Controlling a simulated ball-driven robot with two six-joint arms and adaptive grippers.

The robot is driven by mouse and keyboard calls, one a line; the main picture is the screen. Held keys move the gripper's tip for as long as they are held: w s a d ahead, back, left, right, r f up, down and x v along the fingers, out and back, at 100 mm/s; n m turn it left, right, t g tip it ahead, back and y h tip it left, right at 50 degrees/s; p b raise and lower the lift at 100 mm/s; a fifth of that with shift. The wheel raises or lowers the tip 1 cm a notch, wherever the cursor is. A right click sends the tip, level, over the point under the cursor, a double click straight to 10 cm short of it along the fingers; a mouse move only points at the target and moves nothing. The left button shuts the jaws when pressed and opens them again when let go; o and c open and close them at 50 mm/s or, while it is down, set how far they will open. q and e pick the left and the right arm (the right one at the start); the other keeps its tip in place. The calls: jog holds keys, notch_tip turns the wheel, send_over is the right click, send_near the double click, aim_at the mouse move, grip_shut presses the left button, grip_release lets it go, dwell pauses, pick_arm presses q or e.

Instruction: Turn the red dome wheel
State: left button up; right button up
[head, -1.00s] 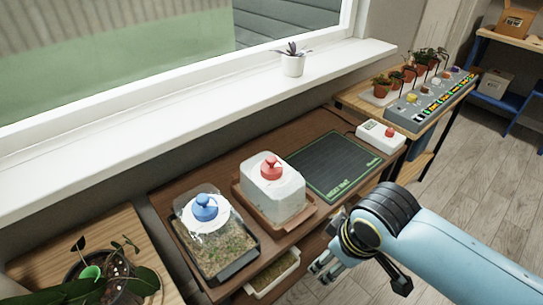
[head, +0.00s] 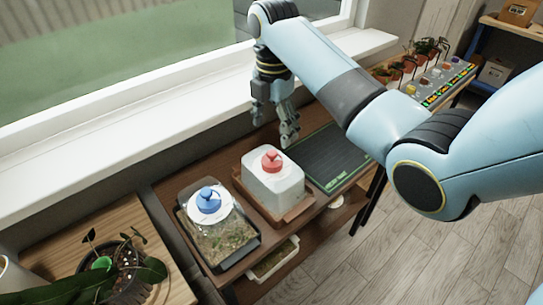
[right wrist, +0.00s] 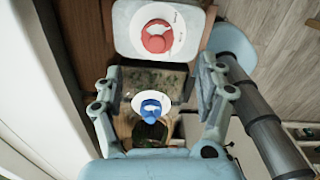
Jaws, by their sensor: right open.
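The red dome wheel (head: 271,161) sits on top of a frosted, box-shaped cover (head: 273,184) on a brown tray. In the right wrist view the red wheel (right wrist: 157,37) is at the top centre, on a white disc, beyond the open fingers. My right gripper (head: 288,136) is open and empty, pointing down just behind and right of the covered tray, above the shelf by the mat. It also shows in the right wrist view (right wrist: 158,88), its fingers wide apart and not touching the wheel. My left gripper is not in view.
A second cover with a blue wheel (head: 208,200) stands left of the red one, over a dark tray of soil. A dark heat mat (head: 328,158) lies to the right. The window sill (head: 150,120) runs behind. A leafy plant (head: 115,270) stands front left.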

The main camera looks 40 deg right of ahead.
aim_at(272, 152)
jog(key=shift+w, duration=0.25)
jog(key=shift+f+n, duration=0.25)
jog(key=shift+n, duration=0.05)
notch_tip(272, 152, down, 10)
jog(key=shift+r+b, duration=0.1)
jog(key=shift+b, duration=0.2)
jog(key=c, duration=1.2)
